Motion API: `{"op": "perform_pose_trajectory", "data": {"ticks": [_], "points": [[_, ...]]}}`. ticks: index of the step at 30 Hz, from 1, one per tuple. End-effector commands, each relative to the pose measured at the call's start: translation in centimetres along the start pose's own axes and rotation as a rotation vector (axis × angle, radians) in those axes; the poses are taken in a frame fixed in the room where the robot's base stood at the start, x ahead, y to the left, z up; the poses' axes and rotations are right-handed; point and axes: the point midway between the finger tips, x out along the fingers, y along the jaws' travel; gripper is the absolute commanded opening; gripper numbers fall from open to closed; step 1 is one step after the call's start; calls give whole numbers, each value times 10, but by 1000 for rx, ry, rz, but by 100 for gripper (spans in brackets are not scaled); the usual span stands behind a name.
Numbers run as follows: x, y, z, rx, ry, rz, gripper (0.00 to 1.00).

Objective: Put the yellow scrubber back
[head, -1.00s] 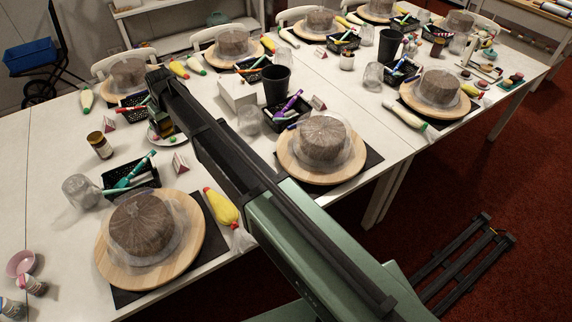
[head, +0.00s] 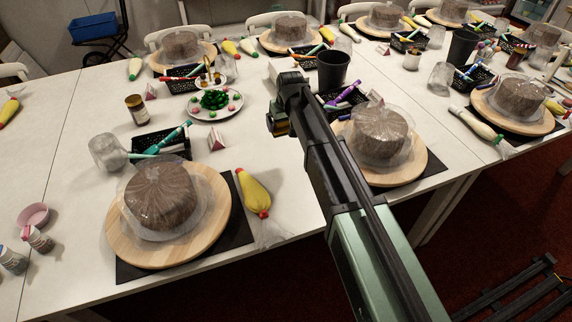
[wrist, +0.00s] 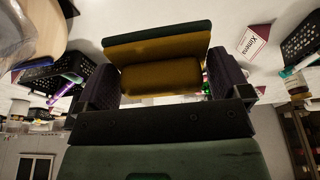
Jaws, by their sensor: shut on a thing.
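The yellow scrubber (wrist: 161,76), a yellow block with a dark green layer, fills the space between my two fingers in the wrist view. My gripper (wrist: 163,85) is shut on it and holds it above the white table. In the head view my gripper (head: 279,118) hangs over the table, right of a plate with a green ring and in front of a white box. Only a small, dark part of the scrubber shows there, and its gap to the table cannot be told.
The plate with the green ring (head: 213,107), a name card (head: 216,140), a black cup (head: 333,69) and black baskets (head: 161,143) surround the gripper. Wrapped cakes stand on wooden turntables (head: 222,215). A yellow piping bag (head: 254,192) lies nearer. Some tabletop left of my gripper is bare.

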Motion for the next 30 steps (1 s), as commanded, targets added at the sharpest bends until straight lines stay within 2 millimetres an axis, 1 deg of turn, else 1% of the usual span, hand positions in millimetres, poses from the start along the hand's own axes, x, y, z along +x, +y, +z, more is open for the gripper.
{"op": "perform_pose_trajectory", "data": {"ticks": [1, 4, 6, 7, 9, 13, 14, 16, 19, 21, 25, 30], "points": [[37, 0, 10, 0, 0, 0, 69], [70, 0, 20, 0, 0, 0, 69], [89, 0, 25, 0, 0, 0, 69], [95, 0, 27, 0, 0, 0, 69], [101, 0, 28, 0, 0, 0, 69], [98, 0, 28, 0, 0, 0, 69], [99, 0, 28, 0, 0, 0, 69], [112, 0, 31, 0, 0, 0, 69], [135, 0, 38, 0, 0, 0, 69], [142, 0, 40, 0, 0, 0, 69], [137, 0, 39, 0, 0, 0, 69], [139, 0, 39, 0, 0, 0, 69]]}}
